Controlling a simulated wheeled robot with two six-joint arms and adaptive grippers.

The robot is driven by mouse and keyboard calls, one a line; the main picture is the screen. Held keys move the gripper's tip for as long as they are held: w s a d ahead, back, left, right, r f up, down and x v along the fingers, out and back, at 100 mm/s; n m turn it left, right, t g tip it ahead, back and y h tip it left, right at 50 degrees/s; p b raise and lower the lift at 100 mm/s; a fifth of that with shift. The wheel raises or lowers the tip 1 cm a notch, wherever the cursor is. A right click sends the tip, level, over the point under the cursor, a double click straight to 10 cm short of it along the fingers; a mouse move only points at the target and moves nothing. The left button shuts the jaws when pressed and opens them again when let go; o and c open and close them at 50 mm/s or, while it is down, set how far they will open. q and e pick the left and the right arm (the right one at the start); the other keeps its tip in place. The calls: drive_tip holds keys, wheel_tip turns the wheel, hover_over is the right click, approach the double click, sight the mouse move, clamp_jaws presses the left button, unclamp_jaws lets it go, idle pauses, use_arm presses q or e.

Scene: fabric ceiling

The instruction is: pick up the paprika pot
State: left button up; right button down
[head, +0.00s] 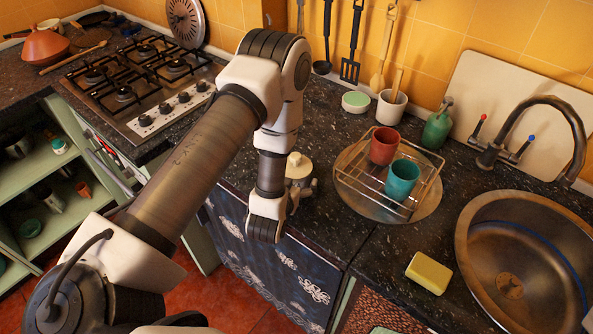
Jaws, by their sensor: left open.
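A small cream pot with a knobbed lid (298,163), likely the paprika pot, stands upright on the dark speckled counter just left of the wire rack. No label on it can be read. My left gripper (303,190) is open at the pot's near side, low by the counter. Its fingers overlap the lower part of the pot, and my wrist partly covers the pot's left side. I cannot tell whether the fingers touch it. My right gripper is not in view.
A wire rack (350,185) with a red cup (384,146) and a teal cup (402,180) stands close on the right. Behind are a green-topped round tin (355,102) and a white utensil crock (391,108). A yellow sponge (428,273) lies by the sink (480,290).

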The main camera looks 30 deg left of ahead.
use_arm(q)
drive_tip(key=shift+s+d+r, duration=0.1)
drive_tip(key=shift+s, duration=0.05)
drive_tip(key=c, duration=1.2)
